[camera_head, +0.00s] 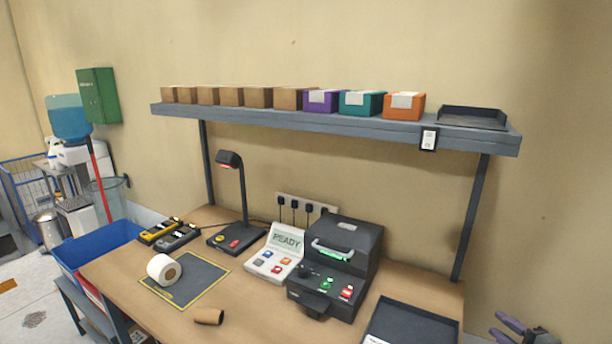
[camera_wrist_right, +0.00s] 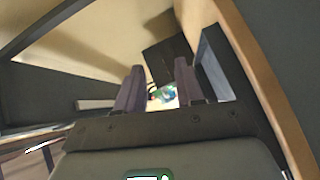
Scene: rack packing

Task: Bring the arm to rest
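My right gripper (camera_head: 512,326) shows at the lower right corner of the head view, beyond the right end of the workbench (camera_head: 255,310). Its two purple-grey fingers are apart with nothing between them. In the right wrist view the same two fingers (camera_wrist_right: 158,90) stand apart, with a gap between them and only distant background in it. My left gripper and arm are not in the head view.
A shelf (camera_head: 330,124) with several boxes hangs above the bench. A label printer (camera_head: 335,265), scanner lamp (camera_head: 235,200), white roll (camera_head: 163,270), brown tube (camera_head: 209,316) and dark tray (camera_head: 410,325) occupy the bench. A blue bin (camera_head: 100,245) stands at left.

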